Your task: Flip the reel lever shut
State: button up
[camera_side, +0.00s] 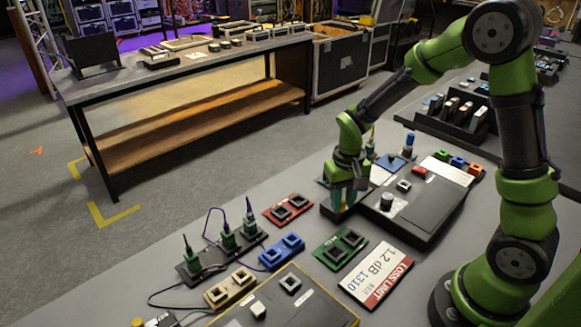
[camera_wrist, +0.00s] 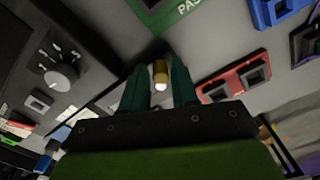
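My gripper (camera_side: 345,200) points down at the left end of the black instrument box (camera_side: 424,222), low over a dark block (camera_side: 331,212). In the wrist view its two dark green fingers (camera_wrist: 160,77) stand apart. A small brass cylinder with a bright white end (camera_wrist: 160,72) sits between them; I cannot tell whether they grip it or only flank it. It may be the reel lever, but I cannot be sure. The fingers hide this spot in the side view, so the lever's position is not clear.
A red two-socket block (camera_side: 288,207), a green one (camera_side: 339,247) and a blue one (camera_side: 281,251) lie close by. A loss-limit card (camera_side: 376,274) lies in front.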

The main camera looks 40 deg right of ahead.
aim_at(343, 200)
jog(key=shift+o, duration=1.1)
notch_tip(343, 200, up, 17)
jog(key=shift+f, duration=0.1)
jog(key=s+a+r+t+y, duration=0.1)
jog(key=s+a+t, duration=0.1)
jog(key=s, duration=0.3)
jog(key=s+a+r+n+t+y, duration=0.1)
jog(key=s+a+r+t, duration=0.1)
jog(key=s+t, duration=0.3)
jog(key=shift+s+a, duration=0.75)
jog(key=shift+a, duration=0.1)
jog(key=shift+r, duration=0.1)
